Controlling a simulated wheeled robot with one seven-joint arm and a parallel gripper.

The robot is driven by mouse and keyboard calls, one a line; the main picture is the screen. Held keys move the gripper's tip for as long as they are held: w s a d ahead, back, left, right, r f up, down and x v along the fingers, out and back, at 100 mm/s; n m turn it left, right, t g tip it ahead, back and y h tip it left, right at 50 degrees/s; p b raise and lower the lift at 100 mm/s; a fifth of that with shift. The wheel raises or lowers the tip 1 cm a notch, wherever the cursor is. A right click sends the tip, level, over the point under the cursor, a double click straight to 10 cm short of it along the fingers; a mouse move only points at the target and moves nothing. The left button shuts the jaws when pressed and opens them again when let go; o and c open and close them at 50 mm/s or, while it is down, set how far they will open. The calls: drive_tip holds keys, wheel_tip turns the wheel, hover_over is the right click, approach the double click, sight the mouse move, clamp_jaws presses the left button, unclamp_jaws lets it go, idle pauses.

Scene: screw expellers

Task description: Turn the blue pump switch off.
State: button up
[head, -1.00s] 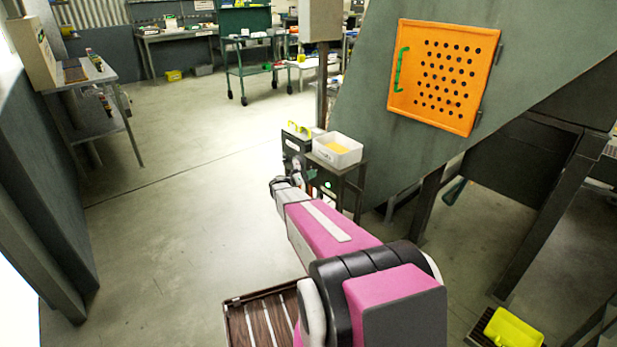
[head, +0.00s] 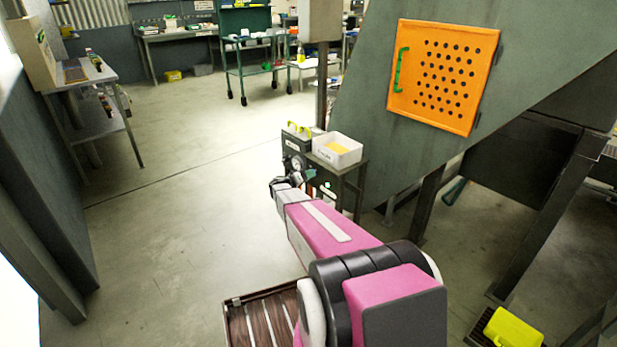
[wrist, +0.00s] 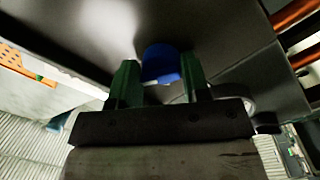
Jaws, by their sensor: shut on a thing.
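The blue pump switch (wrist: 161,60) shows in the wrist view as a blue knob on a dark grey panel (wrist: 225,40). My gripper (wrist: 158,75) has its two green fingers on either side of the knob and is shut on it. In the head view my gripper (head: 285,185) is at the front of a small dark control box, and the switch is hidden there.
A white bin (head: 337,150) with yellow contents stands right of the control box (head: 297,143). A large grey hopper with an orange perforated door (head: 443,76) is at the right. Open floor (head: 185,220) lies to the left. A slatted tray (head: 262,318) is below my arm.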

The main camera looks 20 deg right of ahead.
drive_tip(key=n+t, duration=0.1)
drive_tip(key=n, duration=1.3)
drive_tip(key=shift+f+n, duration=0.15)
drive_tip(key=shift+n, duration=0.25)
drive_tip(key=shift+s, duration=0.1)
drive_tip(key=o, duration=0.9)
drive_tip(key=v, duration=1)
drive_tip(key=shift+s+a+f, duration=0.2)
drive_tip(key=shift+a, duration=0.1)
